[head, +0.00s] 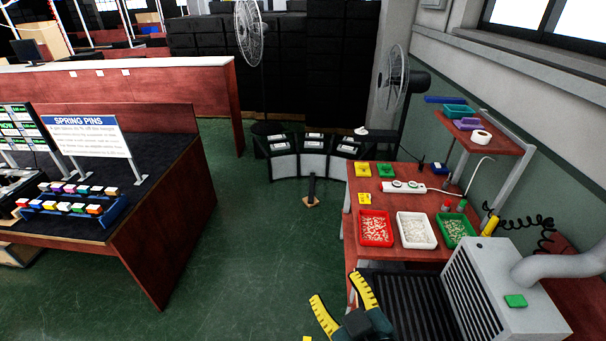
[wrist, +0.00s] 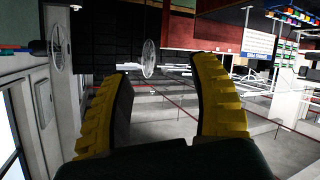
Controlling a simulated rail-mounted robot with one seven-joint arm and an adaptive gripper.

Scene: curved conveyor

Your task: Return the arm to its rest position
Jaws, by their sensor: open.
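My gripper (head: 342,300) shows at the bottom middle of the head view, its two yellow ridged fingers spread apart with nothing between them. It is over the green floor, just left of the black ribbed conveyor (head: 408,300). No object touches the fingers. Most of my arm is out of view.
A red-brown workbench (head: 398,262) at right holds a red tray (head: 375,243), a white tray (head: 416,245) and a green tray (head: 472,232). A grey machine (head: 490,280) stands beside the conveyor. A display table (head: 165,235) is at left.

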